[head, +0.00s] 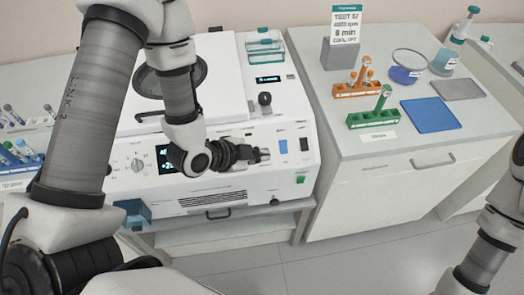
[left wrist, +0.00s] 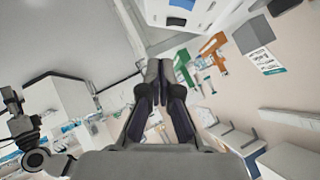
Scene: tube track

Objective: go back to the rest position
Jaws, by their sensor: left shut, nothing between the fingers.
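My left gripper (head: 258,156) is in front of the white machine (head: 225,190), level with its control panel, pointing right. It is shut with nothing in it. In the left wrist view its two dark fingers (left wrist: 158,75) lie together. My left arm comes in from the left and covers part of the machine and its round lid opening. Part of my right arm shows at the right edge of the head view, but its gripper is not in the picture.
On the right counter (head: 350,185) are an orange rack (head: 357,90) and a green rack (head: 371,118) with tubes, a blue mat (head: 431,115), a grey mat (head: 462,90), a sign (head: 346,25) and a blue-filled beaker (head: 403,75). A blue tube rack (head: 22,168) stands left. Floor in front is clear.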

